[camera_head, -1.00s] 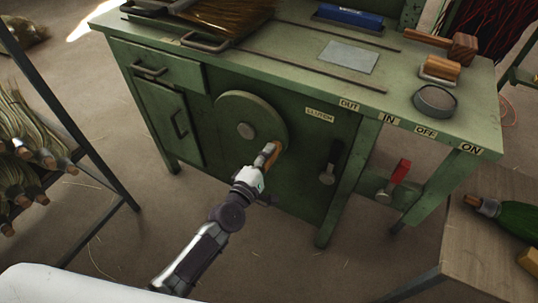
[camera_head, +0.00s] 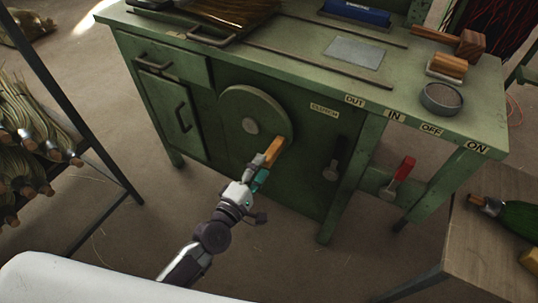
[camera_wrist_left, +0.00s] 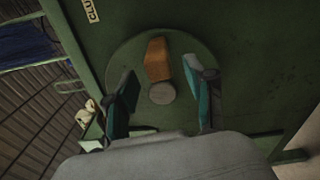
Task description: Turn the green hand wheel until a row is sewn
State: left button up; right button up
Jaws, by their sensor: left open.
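The green hand wheel (camera_head: 254,104) is a round disc on the front of the green machine. It also shows in the left wrist view (camera_wrist_left: 190,48). Its orange-brown wooden handle (camera_head: 274,150) sticks out from the lower right of the wheel in the head view. My left gripper (camera_head: 262,171) is open, just in front of the handle's near end. In the left wrist view the handle (camera_wrist_left: 158,60) appears between the two teal-padded fingers, past their tips, and they look clear of it. My right gripper is not in view.
A black clutch lever (camera_head: 332,160) is right of the wheel, and a red-handled lever (camera_head: 402,172) is farther right. A rack of brooms (camera_head: 30,140) stands left. A wooden table (camera_head: 480,245) with a green bottle-shaped item stands at right. The floor before the machine is clear.

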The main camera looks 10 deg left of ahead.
pick_arm(q)
jog(key=v, duration=0.5)
dwell(0.4)
